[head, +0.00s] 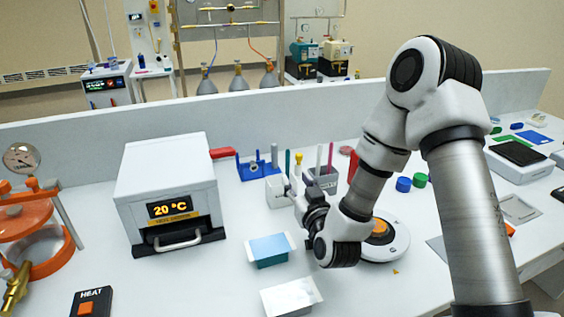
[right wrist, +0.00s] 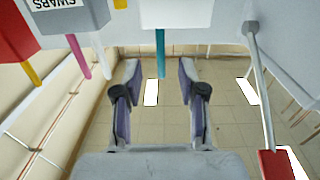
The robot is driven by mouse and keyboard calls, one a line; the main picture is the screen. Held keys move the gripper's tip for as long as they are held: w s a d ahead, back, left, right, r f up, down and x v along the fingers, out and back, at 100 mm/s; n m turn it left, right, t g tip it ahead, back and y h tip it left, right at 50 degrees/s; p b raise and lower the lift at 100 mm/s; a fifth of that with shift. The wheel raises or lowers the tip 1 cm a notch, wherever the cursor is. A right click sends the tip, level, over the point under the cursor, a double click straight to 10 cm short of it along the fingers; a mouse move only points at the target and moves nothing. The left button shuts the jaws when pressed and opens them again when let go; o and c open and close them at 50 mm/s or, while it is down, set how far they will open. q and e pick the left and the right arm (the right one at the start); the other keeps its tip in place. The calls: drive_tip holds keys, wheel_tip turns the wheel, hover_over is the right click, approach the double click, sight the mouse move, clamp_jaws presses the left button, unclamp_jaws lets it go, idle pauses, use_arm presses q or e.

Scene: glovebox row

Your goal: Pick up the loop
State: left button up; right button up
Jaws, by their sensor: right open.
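A thin teal stick (head: 287,162), which I take to be the loop's handle, stands upright in a small white holder (head: 277,192) on the bench. My right gripper (head: 296,190) is close to this holder, at its right front side. In the right wrist view the picture is turned over, and the teal stick (right wrist: 160,52) hangs from the white holder (right wrist: 175,14) between the two spread fingers (right wrist: 160,72). The right gripper is open, with a gap on both sides of the stick. The wire end is hidden. My left gripper is not in view.
A grey swabs box (head: 325,182) with a pink stick (head: 331,155) stands right of the white holder. A blue rack (head: 257,170) and a heating box (head: 168,190) are left. Two small trays (head: 268,250) and a round white device (head: 392,246) lie in front.

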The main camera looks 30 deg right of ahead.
sight(288, 165)
drive_tip(key=x, duration=0.2)
drive_tip(key=p+x, duration=0.1)
drive_tip(key=x, duration=0.1)
drive_tip(key=p+x, duration=0.1)
drive_tip(key=x, duration=0.2)
drive_tip(key=shift+r, duration=0.4)
drive_tip(key=shift+w, duration=0.3)
clamp_jaws()
